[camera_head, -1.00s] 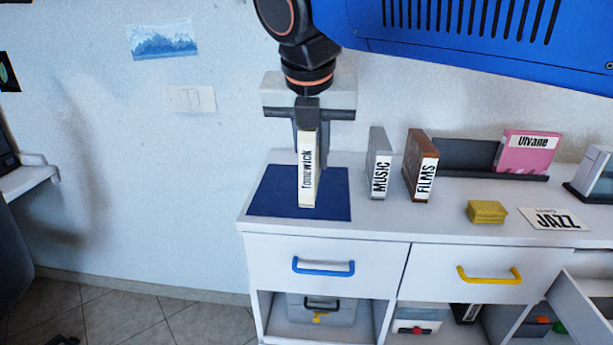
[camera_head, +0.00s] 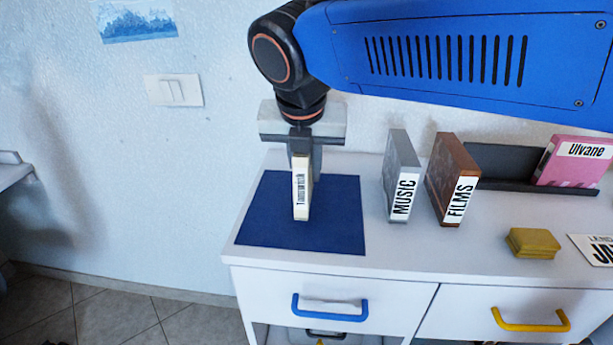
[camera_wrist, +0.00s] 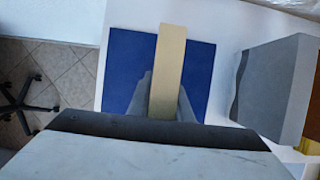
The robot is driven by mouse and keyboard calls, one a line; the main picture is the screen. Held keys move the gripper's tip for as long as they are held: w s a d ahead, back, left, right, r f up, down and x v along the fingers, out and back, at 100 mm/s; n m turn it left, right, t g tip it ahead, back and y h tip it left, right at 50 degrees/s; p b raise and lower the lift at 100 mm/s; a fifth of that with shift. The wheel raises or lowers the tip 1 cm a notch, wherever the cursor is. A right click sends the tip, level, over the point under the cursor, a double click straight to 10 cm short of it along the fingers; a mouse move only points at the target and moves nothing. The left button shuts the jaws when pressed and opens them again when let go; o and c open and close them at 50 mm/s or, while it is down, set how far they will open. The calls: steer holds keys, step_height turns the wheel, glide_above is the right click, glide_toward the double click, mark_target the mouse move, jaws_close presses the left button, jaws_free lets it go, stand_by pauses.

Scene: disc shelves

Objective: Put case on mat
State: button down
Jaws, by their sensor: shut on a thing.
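A slim cream case (camera_head: 301,195) with a dark name on its spine stands upright over the dark blue mat (camera_head: 338,222). My gripper (camera_head: 301,158) is above the case and shut on its upper part. In the wrist view the case (camera_wrist: 169,62) runs between my two fingers, with the mat (camera_wrist: 124,70) on both sides of it. The bottom of the case appears to be at the mat or just above it; I cannot tell if they touch.
A grey MUSIC case (camera_head: 400,175) and a brown FILMS case (camera_head: 452,180) stand to the right of the mat. Further right are a yellow block (camera_head: 532,243), a pink Ulvane case (camera_head: 575,163) in a dark rack and a JAZZ card (camera_head: 598,249). The wall is close behind.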

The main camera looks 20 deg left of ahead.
mark_target(306, 167)
steer(key=shift+f, duration=1.05)
steer(key=shift+f, duration=0.1)
steer(key=c, duration=1.6)
jaws_free()
steer(key=v, duration=1.2)
